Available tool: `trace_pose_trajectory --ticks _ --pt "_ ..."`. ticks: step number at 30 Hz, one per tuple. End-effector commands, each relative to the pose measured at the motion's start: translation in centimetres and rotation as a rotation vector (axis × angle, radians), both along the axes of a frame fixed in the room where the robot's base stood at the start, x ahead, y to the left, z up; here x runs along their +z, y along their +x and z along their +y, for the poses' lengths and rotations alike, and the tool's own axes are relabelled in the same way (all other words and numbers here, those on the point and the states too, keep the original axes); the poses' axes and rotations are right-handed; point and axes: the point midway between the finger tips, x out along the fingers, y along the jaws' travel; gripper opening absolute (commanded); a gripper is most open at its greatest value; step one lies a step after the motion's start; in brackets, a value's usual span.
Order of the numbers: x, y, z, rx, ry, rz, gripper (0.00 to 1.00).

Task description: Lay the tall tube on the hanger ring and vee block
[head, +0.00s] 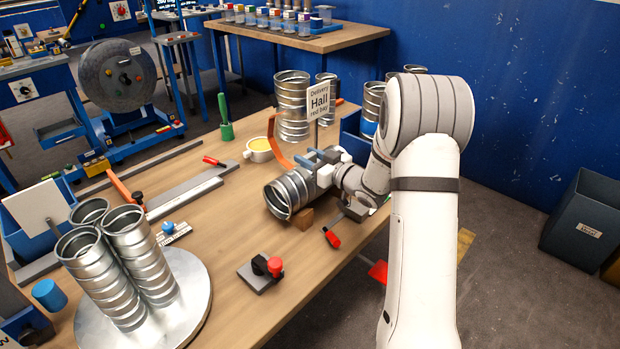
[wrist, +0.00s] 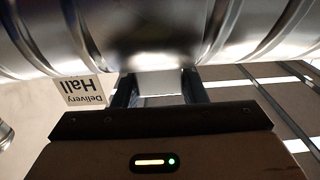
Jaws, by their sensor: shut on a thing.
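A ribbed silver tube (head: 294,190) lies level in my gripper (head: 322,163), its open end facing the lower left in the head view. In the wrist view the tube (wrist: 155,35) spans the top of the picture, and the gripper fingers (wrist: 158,88) are closed against it. A brown wooden block (head: 301,218), seemingly the vee block, shows partly beneath the tube. I cannot tell whether they touch. An orange curved strap (head: 277,142), possibly the hanger ring, stands just behind the tube. The tube's far end is hidden by my gripper and wrist.
A "Delivery Hall" sign (head: 319,101) stands close behind my gripper; upright silver tubes (head: 291,105) are beyond it. A red-handled clamp (head: 332,237) and a black-and-red device (head: 264,270) are nearby. Several tubes stand on a round plate (head: 193,310) at front left.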

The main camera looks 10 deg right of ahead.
Motion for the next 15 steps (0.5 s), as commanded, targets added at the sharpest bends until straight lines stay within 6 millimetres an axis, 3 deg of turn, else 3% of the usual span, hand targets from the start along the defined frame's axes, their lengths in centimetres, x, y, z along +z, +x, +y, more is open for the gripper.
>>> trace_pose_trajectory --ticks 11,15 --pt "0.0 0.01 0.01 0.0 0.0 0.0 0.0" --pt "0.0 0.01 0.02 0.0 0.0 0.0 0.0"
